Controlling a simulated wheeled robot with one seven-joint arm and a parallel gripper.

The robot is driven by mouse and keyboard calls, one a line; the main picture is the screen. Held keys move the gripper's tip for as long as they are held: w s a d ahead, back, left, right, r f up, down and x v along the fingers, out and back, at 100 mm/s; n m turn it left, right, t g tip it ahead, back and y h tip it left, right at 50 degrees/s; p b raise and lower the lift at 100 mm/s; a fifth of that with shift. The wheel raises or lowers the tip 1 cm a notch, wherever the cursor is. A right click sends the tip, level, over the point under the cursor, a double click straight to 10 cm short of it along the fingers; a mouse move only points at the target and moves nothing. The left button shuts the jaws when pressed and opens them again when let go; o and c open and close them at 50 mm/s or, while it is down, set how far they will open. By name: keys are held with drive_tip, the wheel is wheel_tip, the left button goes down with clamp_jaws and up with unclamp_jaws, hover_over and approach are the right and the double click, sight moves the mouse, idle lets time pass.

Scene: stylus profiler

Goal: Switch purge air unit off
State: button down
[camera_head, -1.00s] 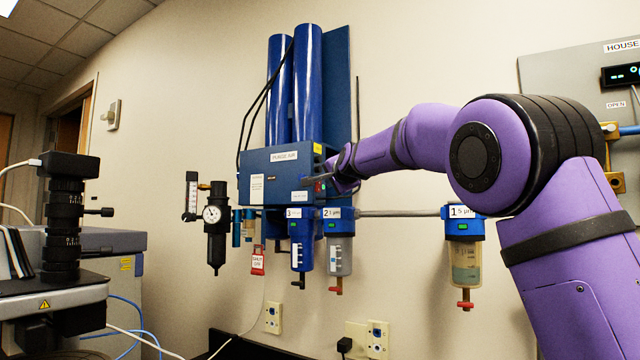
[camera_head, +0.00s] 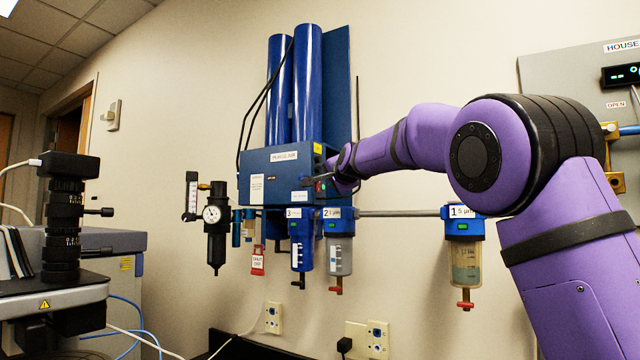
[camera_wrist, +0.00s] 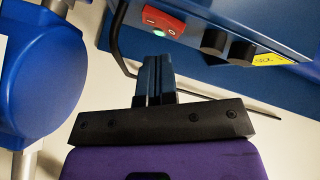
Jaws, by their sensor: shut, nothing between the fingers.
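The blue purge air unit (camera_head: 262,165) is mounted on the wall, with two tall blue cylinders above its box. My gripper (camera_wrist: 153,62) is shut and empty. Its fingertips are just short of the switch in the wrist view; I cannot tell whether they touch. In the head view my gripper (camera_head: 310,181) is at the right side of the box, and my wrist partly hides that area.
Two black knobs (camera_wrist: 214,41) and a yellow label sit beside the switch. Filter bowls hang below the unit, and filter 1 (camera_head: 464,262) hangs farther right on a pipe. A black regulator with gauge (camera_head: 215,230) is at left. Black tubing runs close to my fingers.

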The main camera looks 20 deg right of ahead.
drive_tip(key=shift+w+a, duration=0.1)
idle(0.7)
drive_tip(key=shift+w+a, duration=0.2)
drive_tip(key=shift+w+a+r, duration=0.1)
drive_tip(key=shift+w+a, duration=0.1)
idle(0.9)
drive_tip(key=shift+s+d, duration=0.1)
drive_tip(key=shift+s+d, duration=0.4)
idle(0.4)
drive_tip(key=shift+s+d+f, duration=0.15)
drive_tip(key=shift+s+d, duration=0.55)
drive_tip(key=shift+d, duration=0.05)
drive_tip(key=shift+s+d+f, duration=0.15)
drive_tip(key=shift+s+d, duration=0.55)
drive_tip(key=shift+d, duration=0.05)
drive_tip(key=shift+s+d+f, duration=0.1)
drive_tip(key=shift+s+d, duration=0.15)
drive_tip(key=shift+s, duration=0.1)
